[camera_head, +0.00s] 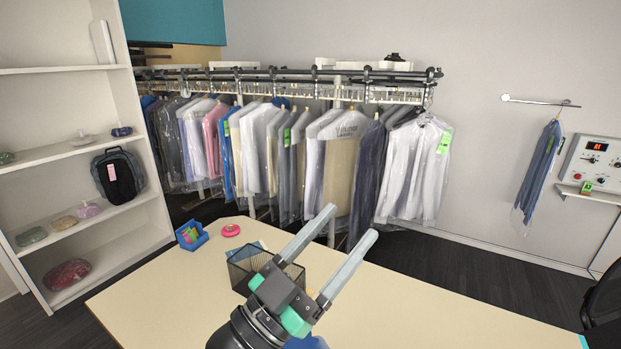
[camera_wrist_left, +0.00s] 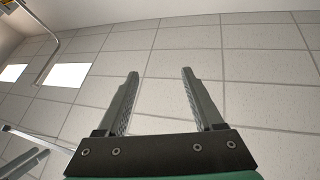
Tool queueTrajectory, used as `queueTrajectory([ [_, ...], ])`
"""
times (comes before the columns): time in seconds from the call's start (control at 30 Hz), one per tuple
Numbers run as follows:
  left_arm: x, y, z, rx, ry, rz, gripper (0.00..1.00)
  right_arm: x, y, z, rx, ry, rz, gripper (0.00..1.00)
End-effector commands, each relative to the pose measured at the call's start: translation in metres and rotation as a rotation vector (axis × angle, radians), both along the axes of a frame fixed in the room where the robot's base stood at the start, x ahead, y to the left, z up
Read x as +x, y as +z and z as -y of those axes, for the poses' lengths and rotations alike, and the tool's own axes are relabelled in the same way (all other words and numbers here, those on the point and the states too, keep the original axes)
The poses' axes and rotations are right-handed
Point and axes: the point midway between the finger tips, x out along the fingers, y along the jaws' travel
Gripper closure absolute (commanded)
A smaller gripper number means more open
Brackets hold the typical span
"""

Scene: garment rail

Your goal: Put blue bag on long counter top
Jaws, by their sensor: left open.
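The long counter top (camera_head: 180,290) is pale beige and spans the lower part of the head view. My left gripper (camera_head: 351,222) is over the counter, its two grey fingers apart with nothing between them. In the left wrist view the open fingers (camera_wrist_left: 160,74) point at a tiled ceiling. A blue patch (camera_head: 306,343) shows at the bottom edge beside my gripper; it is mostly hidden and I cannot tell what it is. No blue bag is clearly identifiable. My right gripper is not in view.
A black mesh holder (camera_head: 240,274), a blue box (camera_head: 191,236) and a pink round item (camera_head: 231,230) stand on the counter. A dark bag (camera_head: 118,177) sits on the left shelf. Covered clothes hang behind; a blue garment (camera_head: 540,165) hangs at right. The counter's right part is clear.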

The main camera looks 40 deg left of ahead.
Motion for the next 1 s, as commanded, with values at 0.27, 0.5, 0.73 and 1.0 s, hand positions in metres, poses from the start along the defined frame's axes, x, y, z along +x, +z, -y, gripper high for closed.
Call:
queueTrajectory([
  [0.27,-0.081,0.144,0.026,-0.154,-0.045,0.310,0.32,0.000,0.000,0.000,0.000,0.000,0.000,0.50],
  [0.5,-0.084,0.148,0.025,-0.162,-0.046,0.320,0.32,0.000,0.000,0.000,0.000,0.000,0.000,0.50],
  [0.73,-0.083,0.190,0.025,-0.162,-0.046,0.319,0.32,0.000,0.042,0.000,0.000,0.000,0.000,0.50],
  [1.0,-0.083,0.210,0.025,-0.161,-0.045,0.318,0.32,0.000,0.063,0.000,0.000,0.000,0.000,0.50],
])
